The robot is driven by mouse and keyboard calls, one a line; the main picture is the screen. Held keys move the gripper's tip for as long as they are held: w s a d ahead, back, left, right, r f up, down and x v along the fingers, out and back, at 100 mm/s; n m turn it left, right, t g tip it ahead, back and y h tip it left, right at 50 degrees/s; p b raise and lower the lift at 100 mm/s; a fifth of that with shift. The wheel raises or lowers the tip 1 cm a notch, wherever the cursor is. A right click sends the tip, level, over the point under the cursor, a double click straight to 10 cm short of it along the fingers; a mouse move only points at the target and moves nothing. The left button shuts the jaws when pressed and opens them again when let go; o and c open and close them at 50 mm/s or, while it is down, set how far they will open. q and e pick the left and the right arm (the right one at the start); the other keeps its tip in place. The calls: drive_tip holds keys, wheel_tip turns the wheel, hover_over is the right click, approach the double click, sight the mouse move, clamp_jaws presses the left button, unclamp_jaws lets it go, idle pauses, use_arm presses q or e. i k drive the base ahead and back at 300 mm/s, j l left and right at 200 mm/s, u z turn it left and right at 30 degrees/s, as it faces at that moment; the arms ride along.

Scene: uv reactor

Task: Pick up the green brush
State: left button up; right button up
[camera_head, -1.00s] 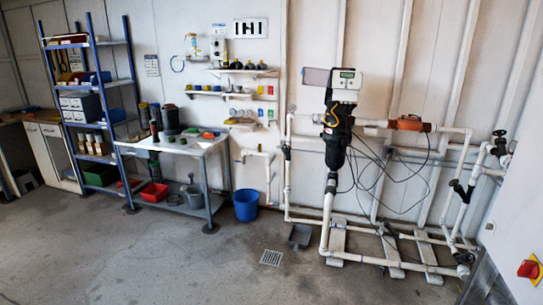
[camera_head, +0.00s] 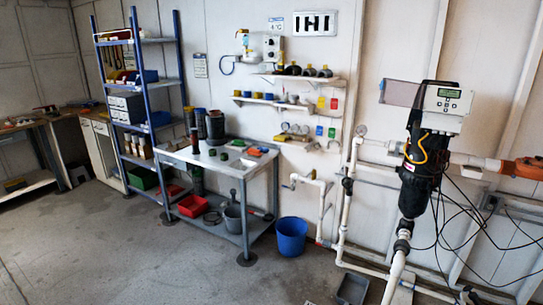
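I cannot make out a green brush for certain. Small green items (camera_head: 238,143) lie on the workbench (camera_head: 176,153), near an orange-red item (camera_head: 255,152). They are too small to tell whether one is a brush. Dark cylinders stand on the back left part of the bench top. Neither of my grippers is in view.
Below the bench top are a red bin (camera_head: 192,206) and a grey bucket (camera_head: 233,219). A blue bucket (camera_head: 291,237) stands on the floor to the right, before the white pipework (camera_head: 346,205). A blue-framed shelf rack (camera_head: 139,82) stands left. The floor in front is clear.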

sight(239, 144)
drive_tip(key=i+j+u, duration=0.15)
drive_tip(key=i+u, duration=0.2)
drive_tip(key=i, duration=0.4)
drive_tip(key=i+u, duration=0.4)
drive_tip(key=i, duration=0.3)
drive_tip(key=i+j+z, duration=0.3)
drive_tip(key=i, duration=0.3)
drive_tip(key=i+j+z, duration=0.35)
drive_tip(key=i+j, duration=0.15)
drive_tip(key=i+j+u, duration=0.1)
drive_tip(key=i+j, duration=0.2)
drive_tip(key=i, duration=0.4)
drive_tip(key=i+j+u, duration=0.1)
drive_tip(key=i+j, duration=0.15)
drive_tip(key=i, duration=0.5)
drive_tip(key=i+j, duration=0.2)
drive_tip(key=i, duration=0.5)
drive_tip(key=i+j+u, duration=0.15)
drive_tip(key=i, duration=0.6)
